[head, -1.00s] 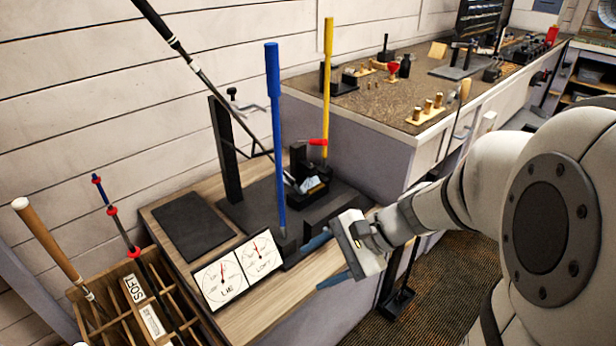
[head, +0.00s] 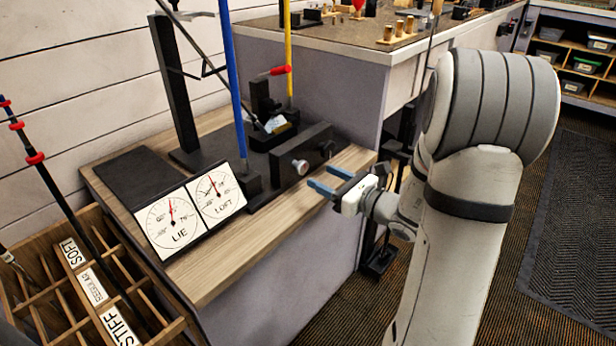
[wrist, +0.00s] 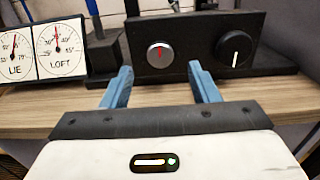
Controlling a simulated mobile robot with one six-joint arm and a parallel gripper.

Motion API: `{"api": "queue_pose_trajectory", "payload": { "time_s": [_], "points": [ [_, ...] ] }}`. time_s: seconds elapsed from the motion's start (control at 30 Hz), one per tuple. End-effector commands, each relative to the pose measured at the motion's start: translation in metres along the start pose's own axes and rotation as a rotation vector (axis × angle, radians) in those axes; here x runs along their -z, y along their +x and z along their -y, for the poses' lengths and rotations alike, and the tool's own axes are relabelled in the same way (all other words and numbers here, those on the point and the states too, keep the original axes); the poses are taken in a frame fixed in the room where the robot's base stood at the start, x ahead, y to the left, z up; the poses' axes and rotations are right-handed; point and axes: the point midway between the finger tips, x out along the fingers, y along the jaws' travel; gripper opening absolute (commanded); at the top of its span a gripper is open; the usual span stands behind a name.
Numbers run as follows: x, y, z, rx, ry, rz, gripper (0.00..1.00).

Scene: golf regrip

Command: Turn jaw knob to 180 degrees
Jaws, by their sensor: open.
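A black block (head: 284,171) on the bench has two knobs on its front face. One is a silver knob (head: 300,167) with a red mark, clear in the wrist view (wrist: 160,54). To its right is a black knob (head: 327,149) with a white line, nearly upright in the wrist view (wrist: 235,49). I cannot read a label telling which is the jaw knob. My gripper (head: 331,180) is open and empty, its blue fingers pointing at the block from in front. In the wrist view the fingers (wrist: 159,80) straddle the silver knob's line, apart from it.
Two dials, LIE (head: 172,223) and LOFT (head: 216,191), stand left of the block. A blue upright rod (head: 232,90) and a red-handled clamp (head: 272,72) rise behind. The wooden bench edge (head: 262,243) runs below my gripper. A divided wooden box (head: 85,290) stands at left.

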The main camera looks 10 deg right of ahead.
Motion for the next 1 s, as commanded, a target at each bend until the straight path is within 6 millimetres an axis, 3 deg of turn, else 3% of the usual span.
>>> {"api": "queue_pose_trajectory", "payload": {
  "time_s": [0.1,0.3,0.67,1.0],
  "points": [
    [0.002,0.022,-0.001,-0.005,-0.003,0.0,0.55],
    [0.001,0.046,-0.001,-0.003,-0.003,-0.001,0.55],
    [0.0,0.052,0.0,0.0,-0.002,-0.001,0.55],
    [0.0,0.052,0.0,0.0,-0.002,-0.001,0.29]
  ]
}}
